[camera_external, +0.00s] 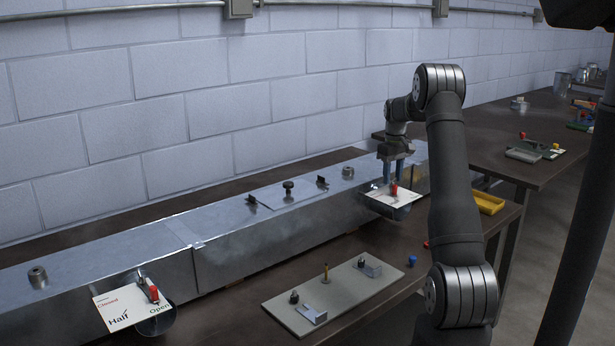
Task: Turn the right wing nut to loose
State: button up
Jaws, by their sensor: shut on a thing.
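A white dial plate (378,196) with a red-tipped handle (393,188) is fixed to the front of the metal duct at the right. My gripper (392,180) points down at this plate, with its bluish fingers at the handle's pivot. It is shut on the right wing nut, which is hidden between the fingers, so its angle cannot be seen. A matching plate (122,306) at the left reads Closed, Half and Open and has its own red handle (154,294).
The long metal duct (220,250) runs along the wall, with a knobbed panel (290,195) between two black fasteners on top. In front lie a grey board (335,295) with small fittings, a blue cap (412,260) and a yellow tray (487,203). Another table stands at the right.

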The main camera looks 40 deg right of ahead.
jog(key=shift+r+n, duration=0.1)
jog(key=shift+n, duration=0.2)
jog(key=o, duration=1)
notch_tip(320, 180, up, 17)
jog(key=shift+r, duration=0.15)
dwell(0.5)
notch_tip(320, 180, down, 18)
jog(key=shift+r, duration=0.25)
jog(key=shift+r, duration=0.1)
dwell(0.4)
